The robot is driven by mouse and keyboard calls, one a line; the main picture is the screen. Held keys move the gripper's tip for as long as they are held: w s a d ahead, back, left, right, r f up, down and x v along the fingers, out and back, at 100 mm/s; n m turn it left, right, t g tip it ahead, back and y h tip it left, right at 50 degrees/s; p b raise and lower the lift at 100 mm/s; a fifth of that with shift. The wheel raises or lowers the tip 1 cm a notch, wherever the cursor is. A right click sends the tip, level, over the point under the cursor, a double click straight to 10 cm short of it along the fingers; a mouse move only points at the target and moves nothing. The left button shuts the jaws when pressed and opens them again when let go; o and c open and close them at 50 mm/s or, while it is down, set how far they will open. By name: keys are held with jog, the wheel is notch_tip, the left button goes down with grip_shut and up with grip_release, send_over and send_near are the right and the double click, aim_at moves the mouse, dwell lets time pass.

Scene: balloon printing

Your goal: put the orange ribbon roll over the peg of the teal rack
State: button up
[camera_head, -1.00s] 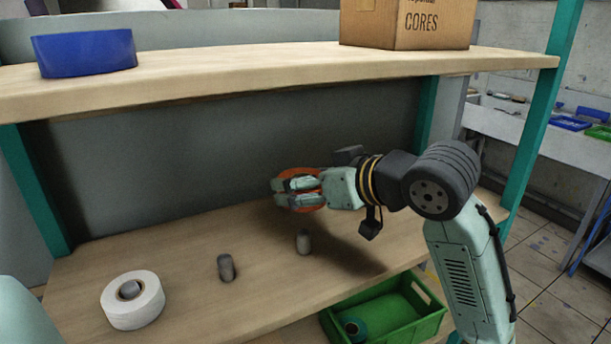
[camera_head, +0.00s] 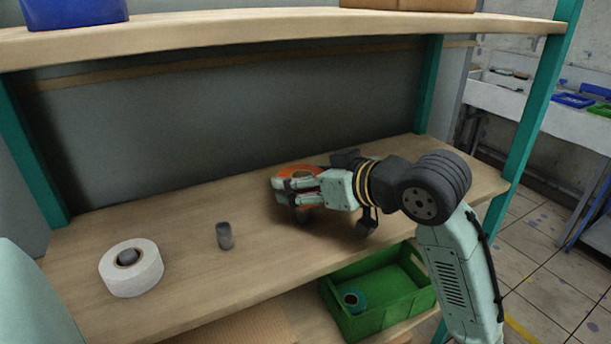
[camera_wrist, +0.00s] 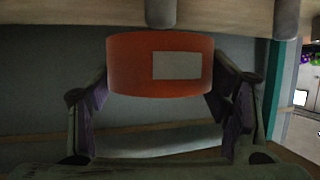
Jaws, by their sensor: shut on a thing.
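The orange ribbon roll (camera_head: 298,170) is held between the fingers of my gripper (camera_head: 294,189) above the right part of the teal rack's wooden shelf (camera_head: 180,235). In the wrist view the roll (camera_wrist: 130,65) shows a white label, with a finger against each side. A grey peg (camera_wrist: 160,12) appears at the roll's edge in the wrist view, where the scene looks upside down. In the head view the gripper and roll mostly hide this peg, with a dark bit showing just below them. I cannot tell whether the peg is inside the roll's hole.
A bare grey peg (camera_head: 224,236) stands left of my gripper. Further left a white roll (camera_head: 118,281) sits around another peg. A green bin (camera_head: 385,325) holding a teal roll is below at the front right. The upper shelf (camera_head: 250,35) overhangs at the back.

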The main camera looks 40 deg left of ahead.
aim_at(306, 222)
jog(key=shift+f+b, duration=2)
jog(key=shift+f, duration=0.75)
jog(key=o, duration=1.4)
jog(key=v, duration=1.2)
jog(key=shift+d+f, duration=0.1)
jog(key=shift+f, duration=0.05)
